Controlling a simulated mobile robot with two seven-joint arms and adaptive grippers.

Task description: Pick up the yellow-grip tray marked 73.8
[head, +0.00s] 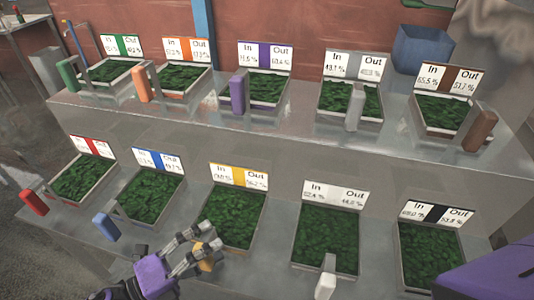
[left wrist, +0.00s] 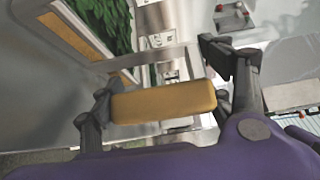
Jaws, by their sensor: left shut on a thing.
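The yellow-grip tray (head: 233,220) is filled with green leafy material and sits on the lower shelf, in the middle of its row. Its sign (head: 238,176) has a yellow stripe between In and Out; the numbers are too blurred to read surely. My left gripper (head: 208,250) is at the tray's front and shut on its yellow grip (left wrist: 163,101). In the left wrist view the grip lies between the two fingers (left wrist: 165,98). In the head view the fingers partly hide the grip. The tray appears to rest on the shelf.
Neighbouring trays stand close by: a blue-grip one (head: 150,197) at left and a white-grip one (head: 327,238) at right. The white grip (head: 327,277) sticks out in front. More trays line the upper shelf (head: 215,122). A blue bin (head: 422,48) stands behind.

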